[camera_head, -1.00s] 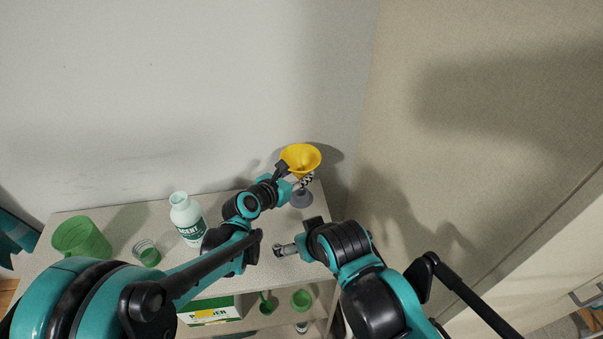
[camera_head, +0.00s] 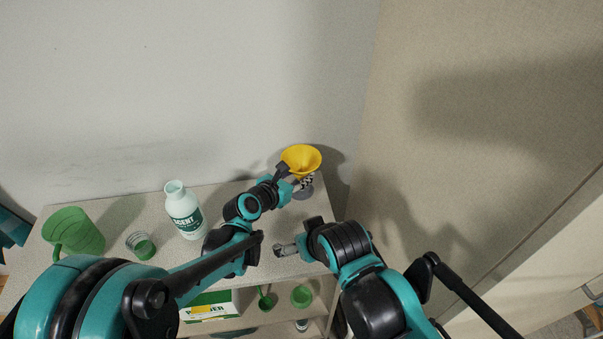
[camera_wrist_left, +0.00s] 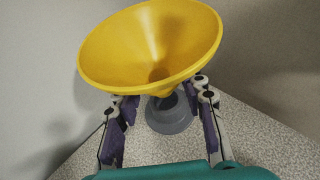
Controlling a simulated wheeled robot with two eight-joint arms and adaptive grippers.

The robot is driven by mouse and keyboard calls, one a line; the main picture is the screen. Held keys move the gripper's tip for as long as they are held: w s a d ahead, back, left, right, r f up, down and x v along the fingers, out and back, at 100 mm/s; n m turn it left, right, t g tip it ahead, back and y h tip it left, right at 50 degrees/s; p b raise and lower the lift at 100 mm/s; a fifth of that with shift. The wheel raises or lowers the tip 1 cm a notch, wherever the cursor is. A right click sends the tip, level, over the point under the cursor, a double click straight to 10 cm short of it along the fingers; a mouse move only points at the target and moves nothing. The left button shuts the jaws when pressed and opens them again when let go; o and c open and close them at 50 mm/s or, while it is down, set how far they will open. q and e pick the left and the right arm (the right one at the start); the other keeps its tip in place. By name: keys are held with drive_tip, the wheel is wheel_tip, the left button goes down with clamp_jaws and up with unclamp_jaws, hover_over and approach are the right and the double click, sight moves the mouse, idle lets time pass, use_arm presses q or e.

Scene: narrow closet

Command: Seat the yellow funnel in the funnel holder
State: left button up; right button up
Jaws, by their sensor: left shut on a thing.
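The yellow funnel (camera_head: 302,157) is in my left gripper (camera_head: 296,175), wide mouth up and a little tilted. The left wrist view shows the funnel (camera_wrist_left: 160,40) between the two fingers of that gripper (camera_wrist_left: 160,100). The grey funnel holder (camera_head: 304,194) stands on the shelf top near its right end, partly hidden by the fingers. In the left wrist view the holder (camera_wrist_left: 170,118) shows below and behind the funnel. The funnel's spout is hidden, so I cannot tell whether it touches the holder. My right gripper (camera_head: 279,251) is over the shelf's front edge, its jaws unclear.
A white bottle (camera_head: 184,212), a small green-filled jar (camera_head: 141,246) and a green pitcher (camera_head: 78,232) stand left on the shelf top (camera_head: 235,192). A lower shelf holds a box (camera_head: 208,307) and green items. Walls close in behind and at right.

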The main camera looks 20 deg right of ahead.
sight(298, 193)
use_arm(q)
drive_tip(key=shift+a+f+b, duration=0.1)
drive_tip(key=shift+f+b, duration=1.25)
drive_tip(key=shift+f, duration=0.05)
use_arm(e)
drive_tip(key=shift+f, duration=1.35)
use_arm(q)
drive_tip(key=shift+s+a+f+b, duration=0.1)
drive_tip(key=shift+s+f+b, duration=0.1)
drive_tip(key=shift+f+b, duration=0.25)
drive_tip(key=shift+s+a+f+b, duration=0.1)
drive_tip(key=shift+s+f+b, duration=0.05)
drive_tip(key=shift+f+b, duration=0.25)
use_arm(e)
drive_tip(key=shift+s+a+f, duration=0.1)
drive_tip(key=shift+s+f, duration=0.2)
drive_tip(key=shift+f, duration=0.4)
use_arm(q)
drive_tip(key=shift+w+f, duration=0.3)
drive_tip(key=shift+f, duration=0.05)
drive_tip(key=shift+c, duration=1.3)
use_arm(e)
drive_tip(key=shift+w+f, duration=0.25)
drive_tip(key=shift+w, duration=0.05)
use_arm(q)
drive_tip(key=shift+d+r, duration=0.1)
use_arm(e)
drive_tip(key=shift+s, duration=0.1)
